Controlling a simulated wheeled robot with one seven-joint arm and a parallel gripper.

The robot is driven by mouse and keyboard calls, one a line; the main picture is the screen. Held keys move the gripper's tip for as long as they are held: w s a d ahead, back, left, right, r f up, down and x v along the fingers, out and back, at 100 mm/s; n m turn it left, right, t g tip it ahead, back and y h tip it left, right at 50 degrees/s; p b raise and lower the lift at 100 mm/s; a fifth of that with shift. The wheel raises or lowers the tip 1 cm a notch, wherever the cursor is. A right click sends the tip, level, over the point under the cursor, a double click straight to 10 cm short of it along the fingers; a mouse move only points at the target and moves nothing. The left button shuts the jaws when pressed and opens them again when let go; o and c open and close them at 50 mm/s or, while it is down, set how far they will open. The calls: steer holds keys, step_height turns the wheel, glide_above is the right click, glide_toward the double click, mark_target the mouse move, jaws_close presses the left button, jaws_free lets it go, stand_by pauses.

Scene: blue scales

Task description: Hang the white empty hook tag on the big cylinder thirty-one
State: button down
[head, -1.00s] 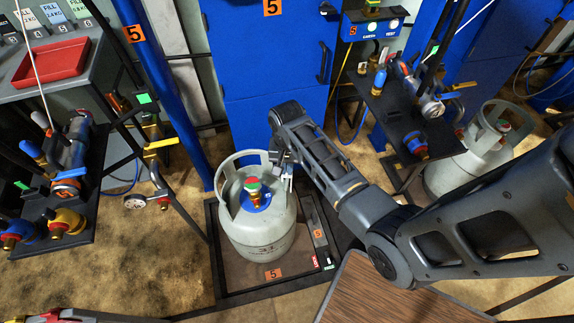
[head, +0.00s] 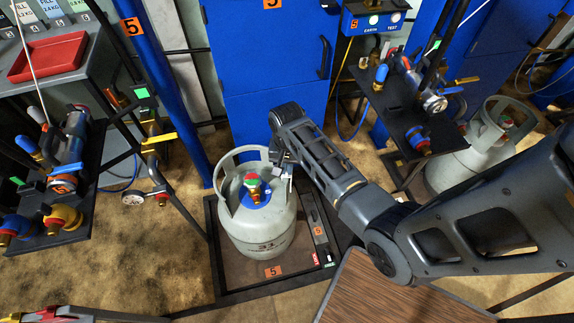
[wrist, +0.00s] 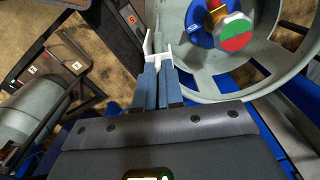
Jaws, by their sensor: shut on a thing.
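The big grey cylinder thirty-one (head: 258,232) stands upright on the black-framed scale (head: 226,290) in the middle of the head view. Its open collar (wrist: 198,72) and red-green valve cap (wrist: 235,33) fill the upper right of the wrist view. My gripper (wrist: 161,76) is shut on the white hook tag (wrist: 147,44), which sticks out past the fingertips right beside the collar's rim. I cannot tell whether the hook is over the rim. In the head view my gripper (head: 281,160) is at the collar's right side, and the tag is mostly hidden there.
Another grey cylinder (head: 468,165) stands to the right. Black shelves with valves flank the scale at left (head: 60,190) and right (head: 405,110). A blue cabinet (head: 265,75) rises behind. A wood-topped table (head: 370,297) is at the front, below my arm.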

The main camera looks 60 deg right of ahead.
steer(key=shift+f+b, duration=0.4)
steer(key=shift+f, duration=0.45)
steer(key=c, duration=1.2)
jaws_free()
steer(key=shift+r, duration=0.1)
steer(key=shift+r+p, duration=2.55)
steer(key=shift+p, duration=0.1)
steer(key=shift+r, duration=1.15)
